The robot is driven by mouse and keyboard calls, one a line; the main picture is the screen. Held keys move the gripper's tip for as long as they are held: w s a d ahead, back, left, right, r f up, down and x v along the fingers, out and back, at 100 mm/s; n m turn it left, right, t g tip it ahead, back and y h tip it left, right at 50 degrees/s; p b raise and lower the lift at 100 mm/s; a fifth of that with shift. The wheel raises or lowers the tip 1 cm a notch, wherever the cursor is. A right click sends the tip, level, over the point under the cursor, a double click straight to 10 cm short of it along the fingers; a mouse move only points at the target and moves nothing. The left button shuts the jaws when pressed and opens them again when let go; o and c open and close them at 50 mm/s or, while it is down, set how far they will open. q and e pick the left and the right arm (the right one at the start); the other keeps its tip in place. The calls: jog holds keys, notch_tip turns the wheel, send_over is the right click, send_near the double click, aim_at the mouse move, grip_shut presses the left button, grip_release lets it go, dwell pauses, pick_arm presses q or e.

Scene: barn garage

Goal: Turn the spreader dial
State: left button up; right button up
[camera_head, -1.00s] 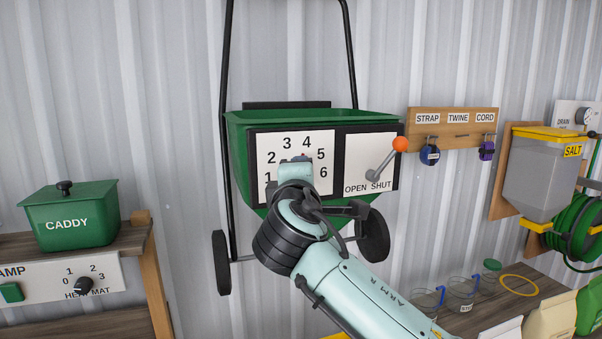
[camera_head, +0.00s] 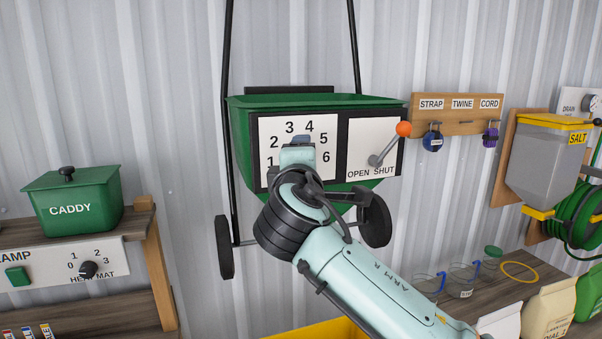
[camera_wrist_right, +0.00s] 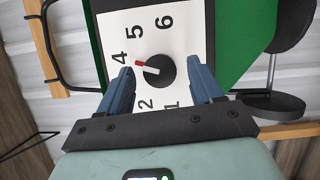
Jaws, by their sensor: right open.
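The spreader (camera_head: 245,150) is a green hopper on wheels against the wall. Its white dial plate (camera_head: 270,130) carries the numbers 1 to 6. In the right wrist view the round black dial (camera_wrist_right: 160,72) has a red and white pointer aimed roughly at 4. My right gripper (camera_wrist_right: 161,69) is open, its two blue fingers on either side of the dial with visible gaps; I cannot tell how far they are from the plate. In the head view my right gripper (camera_head: 300,143) hides the dial. My left gripper is out of view.
Right of the dial plate is an orange-knobbed lever (camera_head: 403,129) on the OPEN SHUT panel (camera_head: 362,145). A hook board (camera_head: 460,122), salt bin (camera_head: 545,155) and bench with jars are at right. A green caddy (camera_head: 75,208) on a shelf is at left.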

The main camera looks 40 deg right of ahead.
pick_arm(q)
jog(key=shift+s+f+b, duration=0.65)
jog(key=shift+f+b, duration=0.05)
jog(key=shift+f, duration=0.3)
pick_arm(e)
jog(key=v, duration=1.3)
jog(key=shift+w+d, duration=0.1)
